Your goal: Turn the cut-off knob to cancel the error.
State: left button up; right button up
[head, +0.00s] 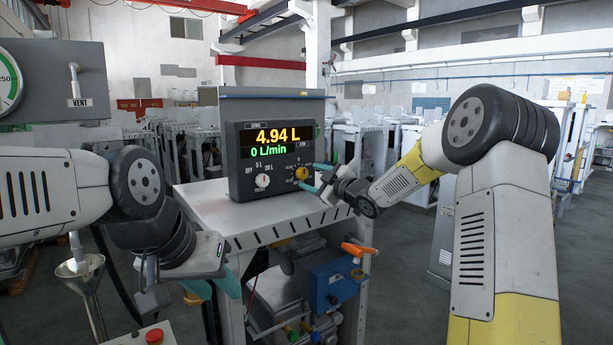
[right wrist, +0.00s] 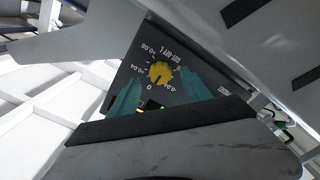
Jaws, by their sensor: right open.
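The yellow cut-off knob (head: 301,173) is at the lower right of the dark dispenser panel (head: 250,207). It also shows in the right wrist view (right wrist: 160,75), with its printed scale and a 0 around it. I see no contact. My left gripper (head: 190,284) hangs low left of the cart, fingers apart and empty.
A white preset knob (head: 263,181) sits left of the cut-off knob. The panel stands on a light metal cart (head: 215,205) with an orange-handled valve (head: 359,249) below. A funnel (head: 80,266) and a red button (head: 154,336) are at the lower left.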

aim_at(304, 174)
jog(key=shift+x, duration=1.85)
grip_shut()
